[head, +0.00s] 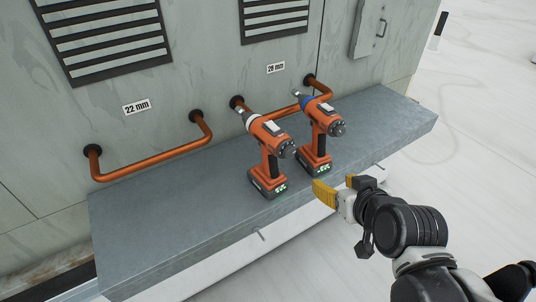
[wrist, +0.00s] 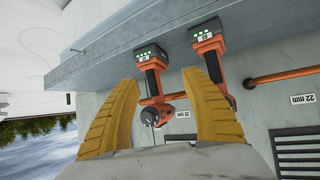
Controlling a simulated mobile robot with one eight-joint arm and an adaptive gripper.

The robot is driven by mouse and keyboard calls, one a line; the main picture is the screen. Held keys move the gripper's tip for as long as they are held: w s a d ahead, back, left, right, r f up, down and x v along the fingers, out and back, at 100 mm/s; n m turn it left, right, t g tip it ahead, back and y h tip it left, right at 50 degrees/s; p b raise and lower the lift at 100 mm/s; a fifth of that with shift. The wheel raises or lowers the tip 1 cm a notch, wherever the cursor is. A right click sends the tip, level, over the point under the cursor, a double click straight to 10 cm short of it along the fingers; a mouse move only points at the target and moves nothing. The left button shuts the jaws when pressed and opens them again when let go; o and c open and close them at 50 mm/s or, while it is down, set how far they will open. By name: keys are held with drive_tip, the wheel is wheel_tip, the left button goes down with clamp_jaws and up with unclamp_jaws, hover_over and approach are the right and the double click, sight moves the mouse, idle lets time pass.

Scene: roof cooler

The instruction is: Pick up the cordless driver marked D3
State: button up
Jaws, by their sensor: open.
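Two orange cordless drivers stand upright on their batteries on the grey ledge (head: 150,235). The left driver (head: 268,150) has a pale collar; the right driver (head: 322,128) has a blue collar. Their small battery marks are too small to read surely, so I cannot tell which is D3. In the wrist view, which is upside down, the blue-collared driver (wrist: 151,82) shows between my fingers and the other driver (wrist: 208,48) is partly hidden behind the right finger. My gripper (head: 337,187) is open and empty, in front of the ledge near the right driver, apart from both.
Copper pipes (head: 150,163) stick out from the grey wall behind the drivers, one passing close behind them. A "22 mm" label (head: 137,106) and a "28 mm" label (head: 276,68) are on the wall. The ledge's left part is clear.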

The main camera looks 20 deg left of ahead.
sight(273, 160)
drive_tip(key=a+r+n+y+p, duration=0.2)
drive_tip(key=a+n+y, duration=0.1)
drive_tip(key=a, duration=0.8)
drive_tip(key=shift+t+y, duration=0.3)
drive_tip(key=shift+t, duration=0.1)
drive_tip(key=b+x, duration=0.1)
drive_tip(key=x, duration=0.2)
drive_tip(key=b+x, duration=0.2)
drive_tip(key=x, duration=0.2)
drive_tip(key=s+f+b+x, duration=0.1)
drive_tip(key=x, duration=0.2)
drive_tip(key=shift+w+a+f, duration=0.15)
drive_tip(key=shift+w+a, duration=0.1)
drive_tip(key=shift+a, duration=0.1)
clamp_jaws()
